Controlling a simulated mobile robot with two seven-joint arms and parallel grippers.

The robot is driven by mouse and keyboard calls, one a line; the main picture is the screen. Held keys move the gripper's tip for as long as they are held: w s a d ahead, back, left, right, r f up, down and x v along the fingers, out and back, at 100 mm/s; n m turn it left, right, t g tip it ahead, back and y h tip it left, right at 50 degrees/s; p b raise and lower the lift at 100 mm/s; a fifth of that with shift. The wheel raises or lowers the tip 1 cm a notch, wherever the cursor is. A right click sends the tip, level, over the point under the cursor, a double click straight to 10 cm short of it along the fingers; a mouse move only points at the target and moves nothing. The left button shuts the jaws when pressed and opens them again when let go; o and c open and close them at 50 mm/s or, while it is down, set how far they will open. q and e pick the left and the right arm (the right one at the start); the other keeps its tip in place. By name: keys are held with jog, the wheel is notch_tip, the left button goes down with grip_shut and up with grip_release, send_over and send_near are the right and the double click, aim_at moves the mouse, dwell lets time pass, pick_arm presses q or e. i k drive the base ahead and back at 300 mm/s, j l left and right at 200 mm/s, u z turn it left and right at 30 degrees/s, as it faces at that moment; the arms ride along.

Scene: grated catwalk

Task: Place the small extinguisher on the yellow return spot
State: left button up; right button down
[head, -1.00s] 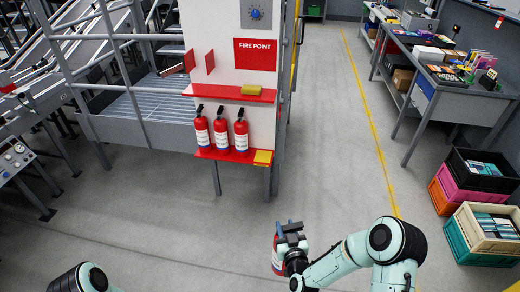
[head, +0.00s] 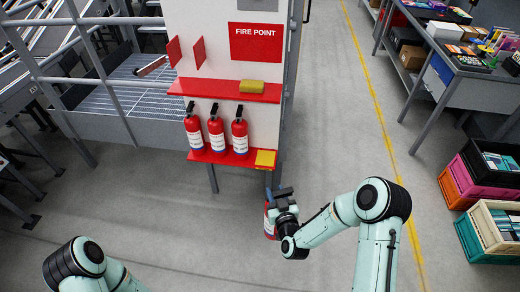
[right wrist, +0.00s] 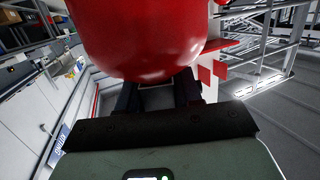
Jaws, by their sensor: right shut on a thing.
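My right gripper (head: 284,198) is shut on a small red extinguisher (head: 269,222), held in front of and below the fire point shelf. The gripper covers part of it in the head view. In the right wrist view the extinguisher's red body (right wrist: 140,40) fills the top middle, between the fingers (right wrist: 160,98). The yellow return spot (head: 265,158) is a bare square at the right end of the lower red shelf (head: 222,157). My left arm shows at the bottom left of the head view, but its gripper is out of view.
Several red extinguishers (head: 217,132) stand on the lower shelf, left of the yellow spot. The upper red shelf (head: 225,91) with a yellow block (head: 260,86) overhangs them. A grey railing (head: 95,75) stands left. Crates (head: 480,225) stand at right. The floor between is clear.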

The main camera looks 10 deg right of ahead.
aim_at(265, 158)
jog(key=i+u, duration=0.15)
jog(key=i, duration=0.25)
jog(key=i+l+u, duration=0.1)
jog(key=i, duration=0.35)
